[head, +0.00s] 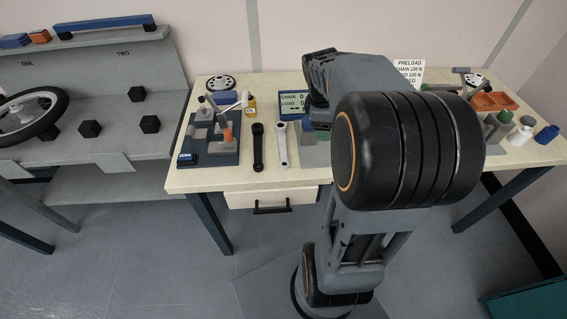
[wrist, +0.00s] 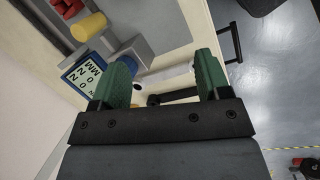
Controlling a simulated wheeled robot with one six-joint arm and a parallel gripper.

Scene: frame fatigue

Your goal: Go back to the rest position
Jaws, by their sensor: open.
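My gripper (wrist: 164,78) shows in the wrist view, with its two green fingers spread apart and nothing held between them. It is over the cream worktable (wrist: 170,28), near the drawer handle (wrist: 236,43) side. A white bar (wrist: 165,74) and a black bar (wrist: 175,96) show past the fingers. I cannot tell how high the fingers are above them. In the head view my arm rises in front of the table and bends back over it. It hides the gripper and the table's middle right.
On the table (head: 210,182) are a dark fixture board (head: 212,145), a black bar (head: 257,146), a white bar (head: 281,145), a display (head: 291,104) and orange trays (head: 493,101). A grey shelf bench (head: 90,175) with a wheel (head: 30,117) stands left.

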